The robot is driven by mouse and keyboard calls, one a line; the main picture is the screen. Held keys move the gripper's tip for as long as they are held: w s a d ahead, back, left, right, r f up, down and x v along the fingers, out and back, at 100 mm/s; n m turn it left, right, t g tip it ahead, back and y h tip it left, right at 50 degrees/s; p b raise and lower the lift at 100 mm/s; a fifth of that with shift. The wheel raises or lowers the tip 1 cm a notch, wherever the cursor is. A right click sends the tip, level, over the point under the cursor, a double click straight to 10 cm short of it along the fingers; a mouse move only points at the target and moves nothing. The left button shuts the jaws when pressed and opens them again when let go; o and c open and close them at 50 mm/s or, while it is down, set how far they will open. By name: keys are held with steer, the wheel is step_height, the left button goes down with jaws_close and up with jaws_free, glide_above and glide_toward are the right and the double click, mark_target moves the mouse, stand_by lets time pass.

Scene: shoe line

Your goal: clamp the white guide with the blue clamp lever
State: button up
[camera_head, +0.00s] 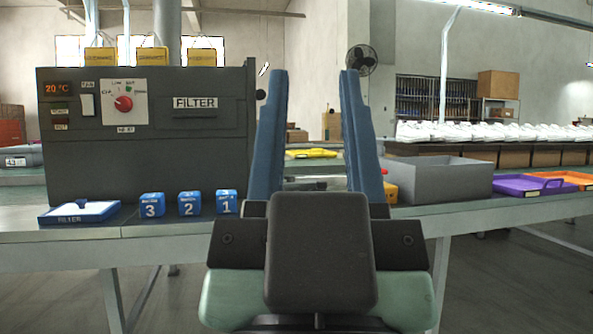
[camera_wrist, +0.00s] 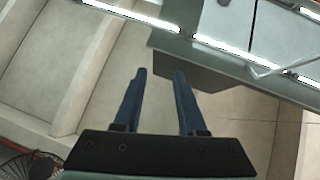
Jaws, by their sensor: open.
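My gripper (camera_head: 314,76) is raised in the middle of the head view, with its two blue fingers upright, apart and empty. It also shows in the wrist view (camera_wrist: 160,73), where the fingers point toward a wall and ceiling lamps. I cannot make out the white guide or the blue clamp lever in either view. My gripper and wrist hide the middle of the bench, where a small grey shape between the fingers is too unclear to name.
The bench (camera_head: 180,225) runs across the head view. On its left stand a dark filter machine (camera_head: 145,155), a blue-and-white filter (camera_head: 80,212) and blue numbered blocks (camera_head: 189,204). On its right are a grey bin (camera_head: 440,182) and a purple tray (camera_head: 522,188).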

step_height(320, 180, up, 6)
steer(key=p, duration=0.5)
jaws_close()
step_height(320, 180, up, 47)
steer(key=p, duration=4.7)
steer(key=shift+f, duration=0.2)
steer(key=shift+f, duration=0.1)
steer(key=shift+w, duration=0.1)
